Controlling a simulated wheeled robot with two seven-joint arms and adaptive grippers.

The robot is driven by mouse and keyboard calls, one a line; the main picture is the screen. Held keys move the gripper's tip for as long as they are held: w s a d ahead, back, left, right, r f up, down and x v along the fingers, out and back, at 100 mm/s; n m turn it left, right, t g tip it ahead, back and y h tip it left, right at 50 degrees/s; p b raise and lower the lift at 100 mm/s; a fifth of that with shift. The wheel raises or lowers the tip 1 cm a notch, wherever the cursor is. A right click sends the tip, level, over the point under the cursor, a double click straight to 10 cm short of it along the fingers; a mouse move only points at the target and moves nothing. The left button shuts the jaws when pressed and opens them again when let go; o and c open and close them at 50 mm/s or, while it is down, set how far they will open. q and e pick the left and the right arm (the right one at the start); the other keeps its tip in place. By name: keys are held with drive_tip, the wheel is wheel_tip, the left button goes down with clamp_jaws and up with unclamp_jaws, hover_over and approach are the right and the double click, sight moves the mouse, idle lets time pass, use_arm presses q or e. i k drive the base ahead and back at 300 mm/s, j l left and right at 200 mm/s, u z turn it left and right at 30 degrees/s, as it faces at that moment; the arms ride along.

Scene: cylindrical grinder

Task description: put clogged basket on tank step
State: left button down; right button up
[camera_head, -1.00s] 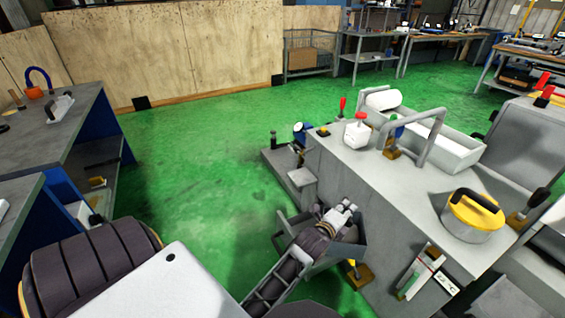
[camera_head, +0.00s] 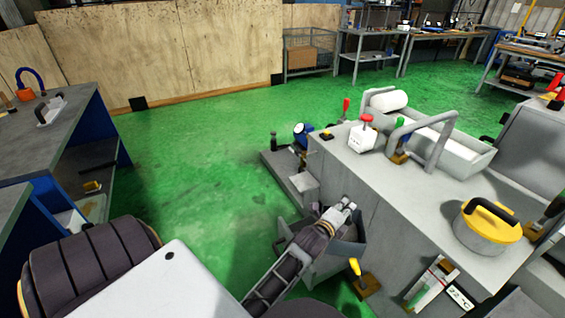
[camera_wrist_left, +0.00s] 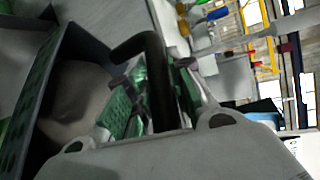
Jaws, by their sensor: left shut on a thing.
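The clogged basket (camera_head: 349,247) is a grey open box hanging at the end of my left arm, beside the near side of the grey tank (camera_head: 395,215). In the left wrist view its dark perforated wall (camera_wrist_left: 35,95) and a grey-brown mass inside show. My left gripper (camera_head: 345,208) is shut on the basket's dark handle (camera_wrist_left: 160,75), which passes between the fingers. The tank step (camera_head: 303,184) appears as a low grey ledge at the tank's far left end, beyond the basket. I cannot tell whether the basket touches the tank. My right gripper is not in view.
A yellow-handled valve (camera_head: 362,279) sits low at the tank's side, close to the basket. A pump (camera_head: 302,136) stands by the ledge. A yellow-topped pot (camera_head: 487,226) is on the tank top. A workbench (camera_head: 50,140) stands left, with clear green floor between.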

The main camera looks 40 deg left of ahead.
sight(279, 161)
drive_tip(key=i+j, duration=0.1)
drive_tip(key=j, duration=0.35)
drive_tip(key=i+j, duration=0.15)
drive_tip(key=j, duration=0.3)
drive_tip(key=i+j, duration=0.1)
drive_tip(key=j, duration=0.35)
drive_tip(key=i+j, duration=0.1)
drive_tip(key=j, duration=0.35)
drive_tip(key=i+j, duration=0.1)
drive_tip(key=j, duration=0.35)
drive_tip(key=i+j, duration=0.15)
drive_tip(key=j, duration=0.3)
drive_tip(key=i+j, duration=0.1)
drive_tip(key=j, duration=0.35)
drive_tip(key=i+j, duration=0.1)
drive_tip(key=j, duration=0.35)
drive_tip(key=i+j, duration=0.15)
drive_tip(key=j, duration=0.2)
drive_tip(key=i+j, duration=0.15)
drive_tip(key=j, duration=0.15)
drive_tip(key=i+j, duration=0.6)
drive_tip(key=i+l+z, duration=0.05)
drive_tip(key=i, duration=0.1)
